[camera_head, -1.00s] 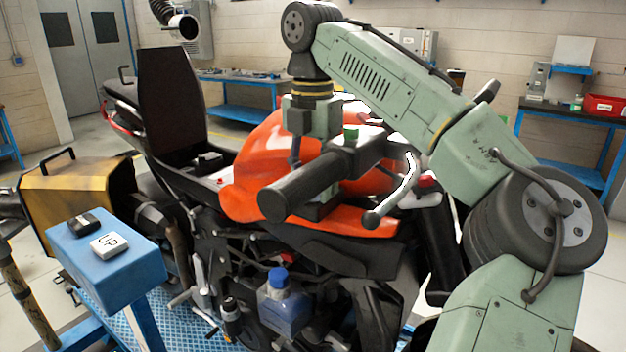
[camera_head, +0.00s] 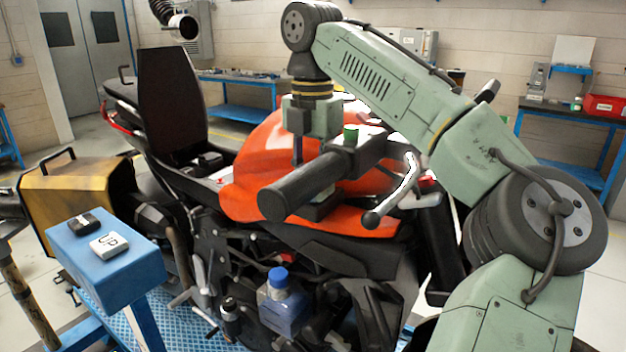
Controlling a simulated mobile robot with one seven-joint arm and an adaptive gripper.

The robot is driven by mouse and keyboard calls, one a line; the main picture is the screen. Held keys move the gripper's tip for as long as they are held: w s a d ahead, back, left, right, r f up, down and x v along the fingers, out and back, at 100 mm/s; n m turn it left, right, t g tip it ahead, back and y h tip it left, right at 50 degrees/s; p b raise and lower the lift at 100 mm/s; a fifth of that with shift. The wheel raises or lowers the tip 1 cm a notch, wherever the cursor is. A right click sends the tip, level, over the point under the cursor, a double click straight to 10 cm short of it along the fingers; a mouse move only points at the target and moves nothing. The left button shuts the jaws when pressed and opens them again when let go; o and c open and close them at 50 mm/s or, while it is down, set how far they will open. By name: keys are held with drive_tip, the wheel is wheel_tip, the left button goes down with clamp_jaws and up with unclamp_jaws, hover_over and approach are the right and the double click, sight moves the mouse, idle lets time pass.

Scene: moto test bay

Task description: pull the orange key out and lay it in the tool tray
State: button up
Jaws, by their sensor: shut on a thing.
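My gripper (camera_head: 298,150) points down over the front of the orange motorcycle (camera_head: 262,165), behind the black handlebar grip (camera_head: 300,190). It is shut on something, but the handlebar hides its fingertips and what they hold. I cannot make out the orange key or its lock in this view. I cannot pick out a tool tray either.
The handlebar and its lever (camera_head: 393,198) stand close in front of my gripper. A blue control box (camera_head: 105,270) with two buttons is at the lower left. A blue-capped bottle (camera_head: 285,305) sits low on the bike. Blue workbenches (camera_head: 575,115) stand behind.

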clamp_jaws()
drive_tip(key=o, duration=1.1)
unclamp_jaws()
drive_tip(key=shift+r, duration=0.15)
